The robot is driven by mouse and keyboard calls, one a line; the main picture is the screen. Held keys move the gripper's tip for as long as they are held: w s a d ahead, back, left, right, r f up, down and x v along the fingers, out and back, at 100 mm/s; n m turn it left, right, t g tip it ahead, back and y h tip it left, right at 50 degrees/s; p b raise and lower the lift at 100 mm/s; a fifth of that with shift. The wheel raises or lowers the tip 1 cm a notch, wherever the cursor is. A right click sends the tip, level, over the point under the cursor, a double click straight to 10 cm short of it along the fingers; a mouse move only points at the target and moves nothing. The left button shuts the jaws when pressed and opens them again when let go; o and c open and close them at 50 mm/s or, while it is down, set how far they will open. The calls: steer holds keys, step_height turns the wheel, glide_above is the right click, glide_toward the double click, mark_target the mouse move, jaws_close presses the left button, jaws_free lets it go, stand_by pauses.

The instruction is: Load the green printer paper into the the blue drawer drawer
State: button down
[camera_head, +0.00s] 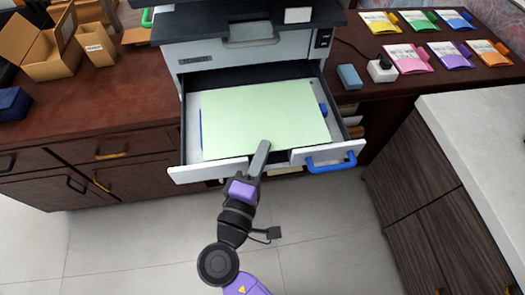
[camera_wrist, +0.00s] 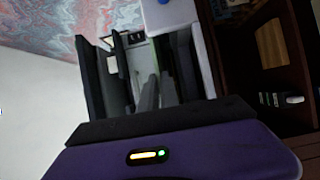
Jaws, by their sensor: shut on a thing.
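The pale green printer paper (camera_head: 262,118) lies flat over the open printer drawer, covering most of its floor. The drawer has a white front (camera_head: 205,170), a blue handle (camera_head: 330,162) and blue parts showing at the paper's sides. My gripper (camera_head: 263,148) reaches in over the drawer front, shut on the paper's near edge. In the wrist view my dark fingers (camera_wrist: 155,92) point toward the printer, and only a thin green sliver shows near them. I cannot tell whether the paper touches the drawer floor.
The printer (camera_head: 245,50) stands above the drawer on a dark red desk (camera_head: 120,110). Several coloured packets (camera_head: 410,58), a small blue block (camera_head: 349,77) and a white plug block (camera_head: 382,70) are at right. Cardboard boxes (camera_head: 40,45) are at left. A grey-topped cabinet (camera_head: 480,140) stands at right.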

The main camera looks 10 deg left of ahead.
steer(key=shift+f+b, duration=1.55)
steer(key=shift+f, duration=0.15)
steer(key=c, duration=1.5)
jaws_free()
steer(key=shift+f, duration=0.15)
steer(key=shift+s+f, duration=0.1)
steer(key=shift+f, duration=0.1)
steer(key=v, duration=0.5)
steer(key=b+v, duration=0.1)
steer(key=v, duration=0.1)
steer(key=shift+s+a+r, duration=0.1)
steer(key=shift+s+r, duration=0.2)
steer(key=shift+s, duration=0.1)
